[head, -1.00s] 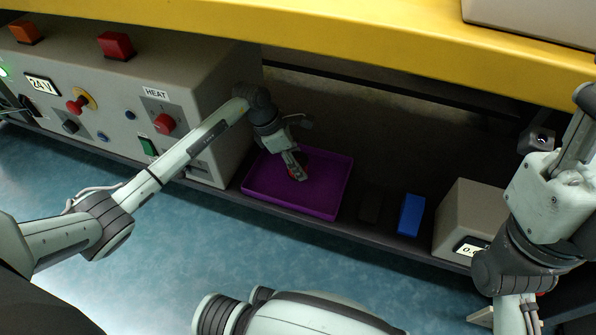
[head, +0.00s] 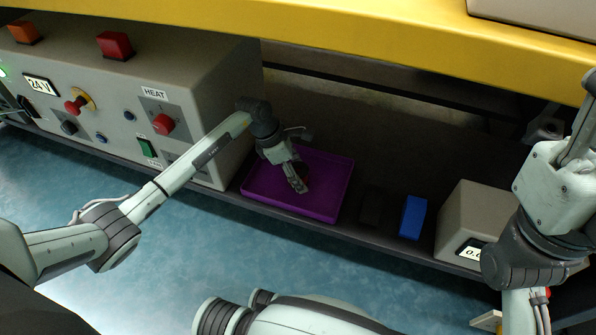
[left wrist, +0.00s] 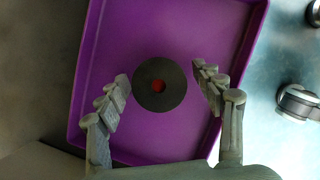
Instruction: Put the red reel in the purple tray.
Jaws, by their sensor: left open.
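The purple tray (head: 262,197) lies on the low shelf; its floor and rim also show in the left wrist view (left wrist: 215,20). The reel (left wrist: 148,95) shows in the left wrist view as a dark round disc with a red centre, within the tray's outline over its floor. My left gripper (head: 298,186) points down into the tray. In the left wrist view its fingers (left wrist: 163,78) stand apart on either side of the reel, with purple visible between them and the disc. In the head view the gripper mostly hides the reel. My right gripper is out of view.
A control box (head: 215,120) with buttons stands left of the tray. A blue block (head: 412,217) and a dark block (head: 371,206) lie to its right, then a beige box with a display (head: 470,215). A yellow beam (head: 350,45) runs above the shelf.

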